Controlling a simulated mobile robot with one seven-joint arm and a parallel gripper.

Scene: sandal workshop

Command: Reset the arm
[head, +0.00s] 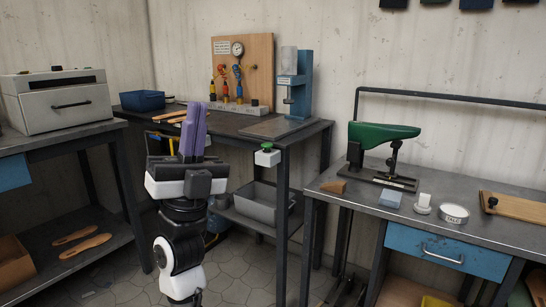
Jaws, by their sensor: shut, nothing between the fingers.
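My gripper (193,131) stands upright in the head view, left of centre, with its purple fingers pointing up. The fingers are together and nothing is between them. My arm rises from the bottom of the view below it. The gripper shows in front of the middle bench (221,122), and I see no contact with the bench or anything on it.
The left bench holds a grey box (57,98); sandal soles (84,246) lie on its shelf. The middle bench bears a blue bin (142,101) and a blue press (293,85). The right bench holds a green shoe form (383,134) and a tin (454,214).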

